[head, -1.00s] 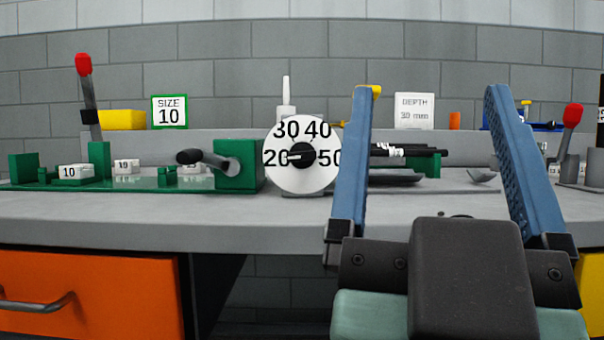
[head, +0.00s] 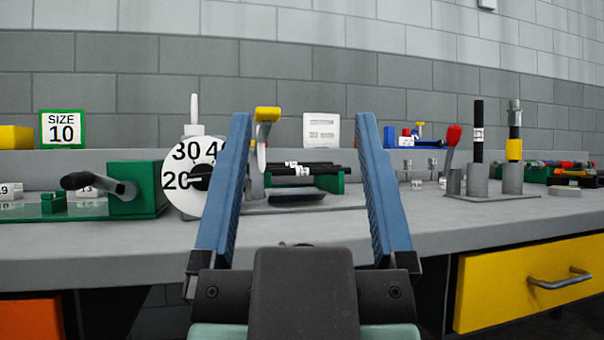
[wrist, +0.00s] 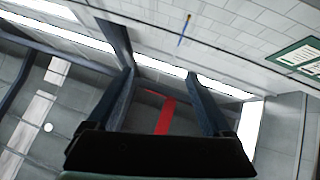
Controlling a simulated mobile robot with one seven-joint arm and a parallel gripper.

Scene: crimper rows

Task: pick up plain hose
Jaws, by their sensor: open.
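Several black hoses (head: 312,169) lie across a green rack (head: 335,184) on the grey bench, some with white printed bands; I cannot tell which one is plain. In the head view they show between the fingers of my gripper (head: 303,120), but farther off on the bench. My gripper is open and empty, with its blue fingers wide apart, and touches nothing. The wrist view shows the open fingers (wrist: 165,90) against walls and floor, with no hose in sight.
A dial (head: 180,185) stands left of the rack, partly behind my left finger. A yellow-handled tool (head: 266,115) stands behind. To the right are a red-knobbed lever (head: 452,136) and two upright hoses in grey holders (head: 512,178). The bench front (head: 480,215) is clear.

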